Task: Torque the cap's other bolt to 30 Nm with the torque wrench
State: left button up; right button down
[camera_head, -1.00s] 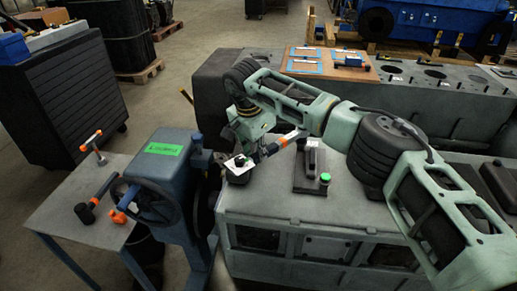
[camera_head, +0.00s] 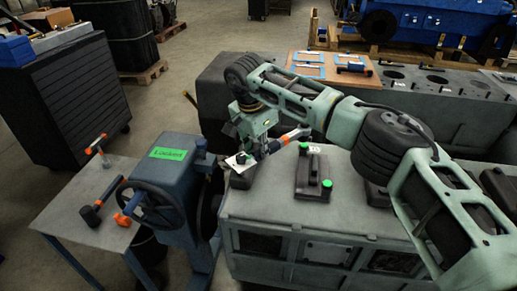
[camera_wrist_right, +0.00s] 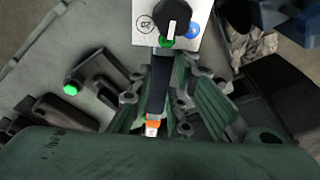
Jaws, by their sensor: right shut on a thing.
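My right gripper (camera_head: 258,148) is shut on the torque wrench (camera_head: 286,141), around its dark shaft. The wrench has an orange band and slants up to the right, its end just above and left of the cap. In the right wrist view the wrench (camera_wrist_right: 157,92) runs between the fingers. The black cap (camera_head: 313,171) sits on the grey engine block. Its far bolt (camera_head: 304,147) and near bolt (camera_head: 327,183) both show green tops. A green top (camera_wrist_right: 71,88) also shows in the wrist view. My left gripper is not in view.
A blue stand with a handwheel (camera_head: 155,200) and a green "Locked" label (camera_head: 168,153) stands left of the block. A side table (camera_head: 78,205) holds orange-and-black tools.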

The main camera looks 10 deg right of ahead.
jog(key=shift+w+d+p+v, duration=0.2)
jog(key=shift+p+v, duration=0.45)
jog(key=shift+v, duration=0.35)
jog(key=shift+w+d+p+v, duration=0.15)
jog(key=shift+p+v, duration=0.55)
jog(key=shift+v, duration=0.35)
jog(key=shift+w+d+p+v, duration=0.2)
jog(key=shift+p+v, duration=0.45)
jog(key=shift+v, duration=0.35)
jog(key=shift+r, duration=0.15)
jog(key=shift+s+a+b, duration=0.1)
jog(key=shift+s+b, duration=0.15)
jog(key=shift+b, duration=0.05)
jog(key=s+b, duration=0.2)
jog(key=s, duration=0.4)
jog(key=shift+s+a, duration=0.25)
jog(key=shift+a, duration=0.05)
